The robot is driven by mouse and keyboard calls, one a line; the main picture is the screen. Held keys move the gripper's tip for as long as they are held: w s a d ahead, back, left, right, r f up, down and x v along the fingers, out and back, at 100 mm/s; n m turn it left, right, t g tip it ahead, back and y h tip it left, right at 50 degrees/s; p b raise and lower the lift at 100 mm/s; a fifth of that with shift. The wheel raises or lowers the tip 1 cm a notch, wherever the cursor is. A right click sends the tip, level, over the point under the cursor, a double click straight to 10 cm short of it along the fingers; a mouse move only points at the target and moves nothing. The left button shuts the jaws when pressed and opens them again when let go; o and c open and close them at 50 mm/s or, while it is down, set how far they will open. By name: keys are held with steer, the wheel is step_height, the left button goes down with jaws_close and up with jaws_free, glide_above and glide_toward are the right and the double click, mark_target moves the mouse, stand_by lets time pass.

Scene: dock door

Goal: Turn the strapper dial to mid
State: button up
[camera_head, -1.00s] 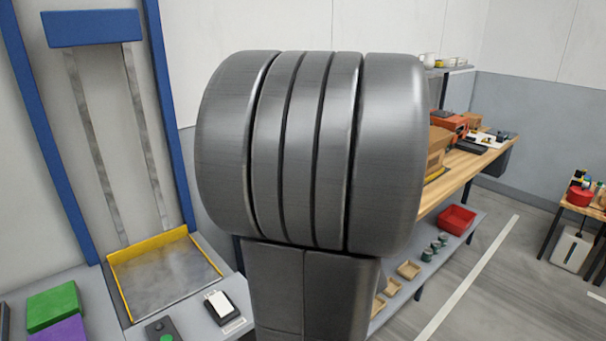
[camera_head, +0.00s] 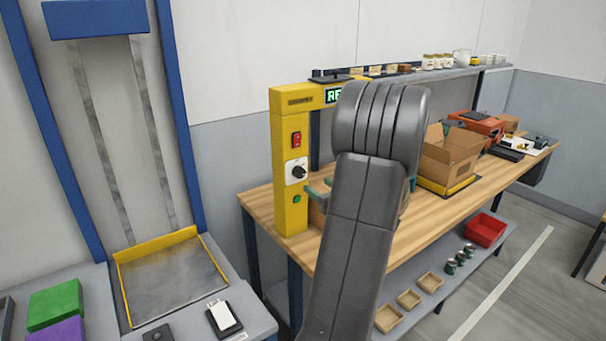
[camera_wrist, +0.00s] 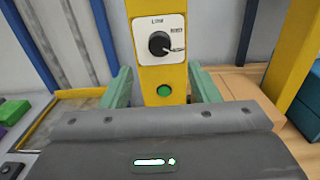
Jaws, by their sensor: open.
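The strapper is a yellow post (camera_head: 288,222) at the left end of the wooden bench. Its dial (camera_head: 298,172) is a black round knob on a white plate; it also shows in the wrist view (camera_wrist: 158,44), with its pale pointer to the right and slightly down. The plate's lettering is too small to read surely. My gripper (camera_wrist: 162,86) is open and empty, its two teal fingers apart on either side of the post's lower part, below the dial in the wrist view. In the head view my arm hides much of the gripper.
A red switch (camera_head: 296,139) sits above the dial and a green button (camera_head: 297,199) below it. A partly hidden display (camera_head: 333,95) is at the post's top. An open cardboard box (camera_head: 452,158) stands farther right on the bench (camera_head: 440,210).

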mark_target(301, 175)
steer(key=p+x, duration=0.1)
steer(key=x, duration=0.7)
steer(key=shift+w+a+p, duration=0.1)
steer(key=shift+a+p, duration=0.05)
steer(key=shift+p, duration=0.25)
steer(key=c, duration=1)
